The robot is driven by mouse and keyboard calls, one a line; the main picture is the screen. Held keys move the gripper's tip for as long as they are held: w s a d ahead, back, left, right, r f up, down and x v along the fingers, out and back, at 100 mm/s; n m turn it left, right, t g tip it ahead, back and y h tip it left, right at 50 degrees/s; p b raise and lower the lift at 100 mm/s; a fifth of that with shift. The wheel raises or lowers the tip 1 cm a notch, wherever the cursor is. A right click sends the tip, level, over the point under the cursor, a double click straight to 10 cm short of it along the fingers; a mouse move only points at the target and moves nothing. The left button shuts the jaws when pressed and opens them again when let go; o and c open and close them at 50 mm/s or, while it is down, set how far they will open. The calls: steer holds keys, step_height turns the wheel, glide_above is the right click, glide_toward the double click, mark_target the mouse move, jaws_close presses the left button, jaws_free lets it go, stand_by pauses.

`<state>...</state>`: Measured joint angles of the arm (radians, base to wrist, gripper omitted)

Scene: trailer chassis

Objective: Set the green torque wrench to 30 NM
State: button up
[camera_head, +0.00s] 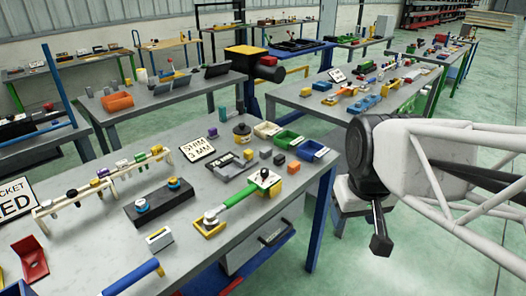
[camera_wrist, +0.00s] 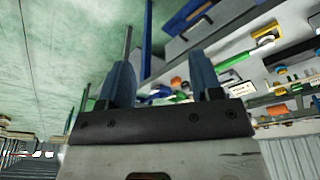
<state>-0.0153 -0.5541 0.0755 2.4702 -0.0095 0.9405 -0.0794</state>
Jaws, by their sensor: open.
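The green torque wrench (camera_head: 240,194) lies on the near workbench in the head view. Its lower-left end rests at a yellow-edged holder (camera_head: 207,226), and its other end lies by a block with small coloured knobs (camera_head: 264,181). The scale on the wrench is too small to read. My gripper (camera_wrist: 163,78) shows in the wrist view with its two blue fingers apart and nothing between them. My arm is at the right of the head view, beyond the bench's right edge and apart from the wrench.
The near workbench (camera_head: 108,238) also holds a dark box with two knobs (camera_head: 158,203), a "SHIM 3 MM" sign (camera_head: 198,152), a wooden rack (camera_head: 100,186), a blue-handled tool (camera_head: 133,279) and small bins (camera_head: 313,150). Green floor lies open to the right.

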steer(key=w+a+n, duration=0.3)
steer(key=w, duration=0.8)
steer(key=n+g, duration=0.2)
steer(key=n, duration=0.7)
glide_above(265, 170)
step_height(265, 170, down, 10)
steer(key=shift+s+d+r, duration=0.1)
steer(key=shift+s+r, duration=0.05)
steer(key=shift+r, duration=0.1)
steer(key=shift+w+a+f, duration=0.15)
steer(key=shift+w+a, duration=0.05)
steer(key=shift+w, duration=0.05)
steer(key=shift+f, duration=0.15)
steer(key=shift+f, duration=3.8)
steer(key=c, duration=0.9)
